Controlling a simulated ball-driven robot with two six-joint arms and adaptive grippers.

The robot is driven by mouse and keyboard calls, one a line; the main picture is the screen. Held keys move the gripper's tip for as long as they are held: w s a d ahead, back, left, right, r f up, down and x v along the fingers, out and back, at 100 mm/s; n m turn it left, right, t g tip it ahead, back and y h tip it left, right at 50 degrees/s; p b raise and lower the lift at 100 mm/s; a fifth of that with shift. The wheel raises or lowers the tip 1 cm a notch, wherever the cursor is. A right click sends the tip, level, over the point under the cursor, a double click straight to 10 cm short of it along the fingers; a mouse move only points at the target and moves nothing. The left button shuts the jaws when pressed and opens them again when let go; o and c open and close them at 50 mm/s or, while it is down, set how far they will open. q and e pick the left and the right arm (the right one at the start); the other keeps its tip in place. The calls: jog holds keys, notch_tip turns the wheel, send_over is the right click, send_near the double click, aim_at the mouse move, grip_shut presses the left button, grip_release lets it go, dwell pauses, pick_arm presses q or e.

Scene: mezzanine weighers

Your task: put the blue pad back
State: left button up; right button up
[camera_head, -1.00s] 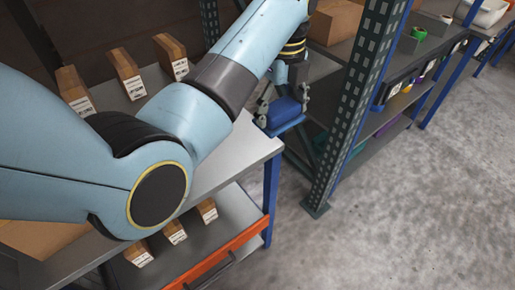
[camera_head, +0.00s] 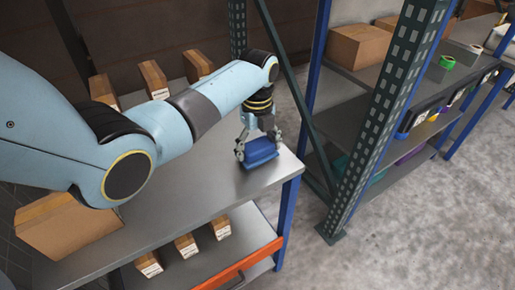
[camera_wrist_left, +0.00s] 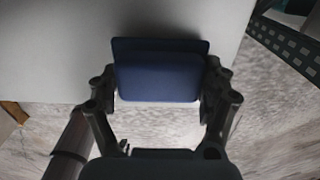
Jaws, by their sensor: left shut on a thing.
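The blue pad (camera_head: 261,151) is a small dark blue block with a wider, flat base. My left gripper (camera_head: 257,149) is shut on it, one finger at each side. In the head view the pad is over the grey table top (camera_head: 190,195), close to its right end. I cannot tell whether it touches the surface. In the left wrist view the pad (camera_wrist_left: 158,75) is between the two fingers, with the table's edge beneath it and floor showing below. My right gripper is not in view.
Several narrow brown boxes (camera_head: 153,79) stand along the table's back. A larger cardboard box (camera_head: 65,225) is at its left. More small boxes (camera_head: 187,246) are on the lower shelf. A dark perforated rack post (camera_head: 385,110) stands right of the table.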

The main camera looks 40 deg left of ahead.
aim_at(257, 144)
pick_arm(q)
jog(key=shift+f, duration=0.45)
jog(key=shift+f, duration=0.1)
jog(key=o, duration=1)
notch_tip(257, 144, up, 12)
jog(key=shift+r+p, duration=0.1)
jog(key=shift+p, duration=0.3)
